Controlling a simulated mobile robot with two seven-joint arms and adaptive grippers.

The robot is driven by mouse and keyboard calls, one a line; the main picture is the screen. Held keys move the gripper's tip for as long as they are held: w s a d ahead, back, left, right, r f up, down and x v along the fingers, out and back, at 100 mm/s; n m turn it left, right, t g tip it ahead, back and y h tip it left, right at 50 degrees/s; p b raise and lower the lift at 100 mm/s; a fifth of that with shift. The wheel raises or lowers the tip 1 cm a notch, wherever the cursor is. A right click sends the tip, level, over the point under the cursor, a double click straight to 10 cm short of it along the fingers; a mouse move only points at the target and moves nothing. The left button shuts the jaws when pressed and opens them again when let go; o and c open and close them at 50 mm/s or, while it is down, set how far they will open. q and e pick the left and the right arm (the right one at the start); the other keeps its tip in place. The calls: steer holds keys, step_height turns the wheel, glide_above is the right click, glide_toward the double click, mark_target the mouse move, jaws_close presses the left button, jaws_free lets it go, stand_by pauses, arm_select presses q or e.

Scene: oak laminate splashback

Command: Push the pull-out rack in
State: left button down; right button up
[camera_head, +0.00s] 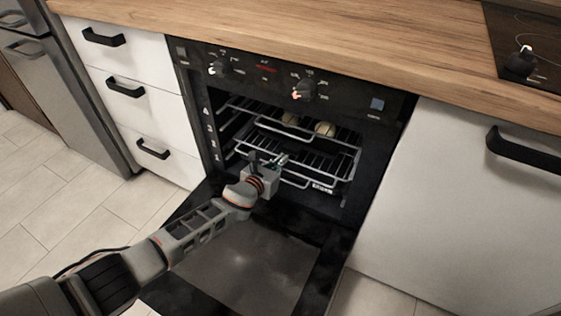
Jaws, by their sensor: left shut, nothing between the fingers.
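The wire pull-out rack (322,183) sits in the open oven, with its front bars out near the oven opening. Another wire rack (325,146) lies above it. My left gripper (279,160) is shut and empty at the front left of the racks. It overlaps the rack bars in the picture, and I cannot tell whether it touches them. My right gripper is not in view.
The oven door (245,262) is folded down below my left arm. Two round pale items (324,129) sit at the back of the upper rack. White drawers (128,95) stand to the left, a white cabinet front (455,200) to the right, and a wooden worktop (400,55) above.

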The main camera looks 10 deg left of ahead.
arm_select(q)
steer(key=shift+s+a+r, duration=0.4)
steer(key=shift+s+a, duration=0.05)
steer(key=shift+s, duration=0.2)
steer(key=v, duration=1)
steer(key=shift+s, duration=0.25)
steer(key=shift+d, duration=0.15)
